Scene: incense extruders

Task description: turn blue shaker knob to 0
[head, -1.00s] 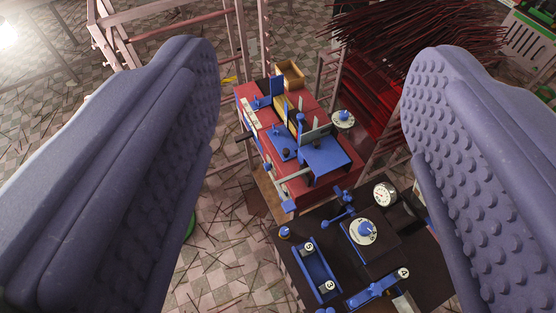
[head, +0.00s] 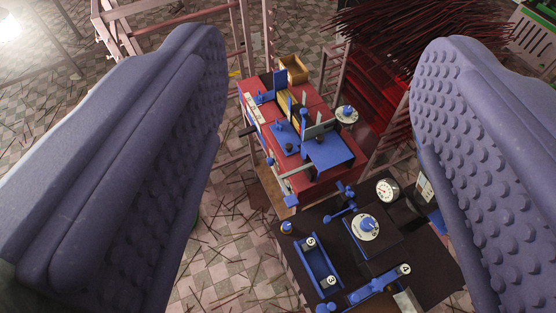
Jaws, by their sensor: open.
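Two blue knobs on round white dials show in the head view. One blue knob (head: 368,223) sits on a dial on a dark box on the near dark table. The other blue knob (head: 347,110) sits on a dial at the right side of the red machine. I cannot tell which is the shaker knob, and the dial numbers are too small to read. My gripper (head: 325,45) is open and empty, its two purple studded fingers wide apart at left and right. Both knobs show between the fingers, with no finger touching them.
The dark table (head: 385,285) also holds a white gauge (head: 387,190), a blue tray (head: 319,265) and numbered blue levers. The red machine (head: 262,140) carries blue plates and an open wooden box (head: 292,68). Dark red sticks (head: 420,30) fill a rack behind. Tiled floor lies left.

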